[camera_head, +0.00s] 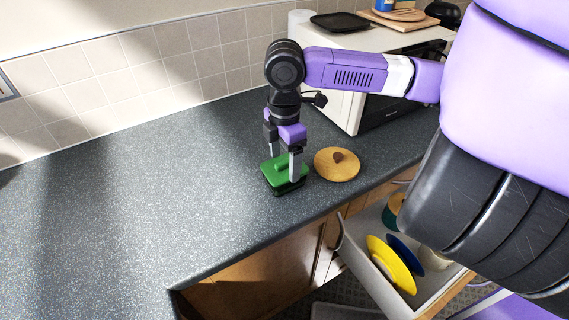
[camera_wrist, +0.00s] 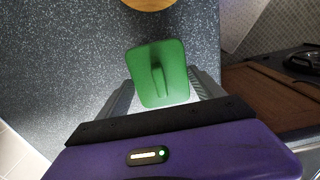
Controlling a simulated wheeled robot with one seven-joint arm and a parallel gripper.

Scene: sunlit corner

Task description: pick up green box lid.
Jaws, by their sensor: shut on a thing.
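The green box lid (camera_head: 270,171) is a rounded square plate with a raised bar handle. It is in the middle of the head view, on the dark counter near its front edge, with a darker green box part (camera_head: 291,189) showing just under it. The wrist view shows the lid (camera_wrist: 173,62) from above. My gripper (camera_head: 283,166) points down over the lid and is shut on it, with one finger on each side. In the wrist view the fingers (camera_wrist: 160,90) flank the lid. I cannot tell whether the lid is clear of the box below.
A round wooden lid (camera_head: 330,168) with a dark knob lies just right of the green lid. A white microwave (camera_head: 345,95) stands behind. An open drawer (camera_head: 372,268) below holds a yellow plate (camera_head: 391,265) and a blue one. The counter's left side (camera_head: 140,215) is clear.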

